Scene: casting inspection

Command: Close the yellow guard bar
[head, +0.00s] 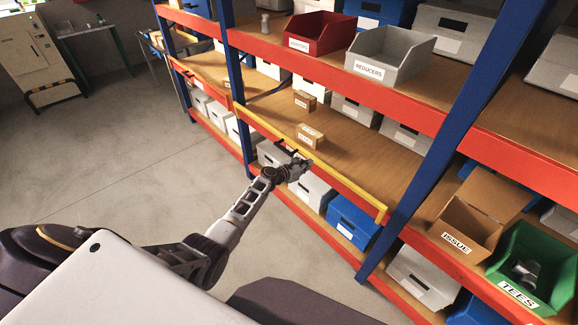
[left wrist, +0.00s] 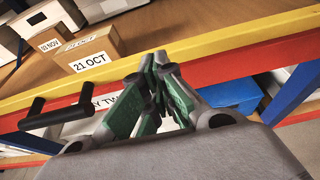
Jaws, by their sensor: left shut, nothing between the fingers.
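The yellow guard bar (head: 345,181) runs along the front of the middle shelf, across the bay between two blue uprights. Its right end is bent downward close to the right upright. My left gripper (head: 306,163) is at the bar's middle, on its front side. In the left wrist view, the bar (left wrist: 235,42) crosses behind the green fingers of my left gripper (left wrist: 160,66), which are shut together with nothing between them. A black handle (left wrist: 55,113) shows left of the fingers. Whether the fingers touch the bar cannot be told. My right gripper is not in view.
Small cartons, one labelled 21 OCT (left wrist: 90,57), stand on the shelf behind the bar. A blue bin (head: 352,222) and grey bins are on the shelf below. The right blue upright (head: 425,150) stands beyond the bar's end. The floor at left is clear.

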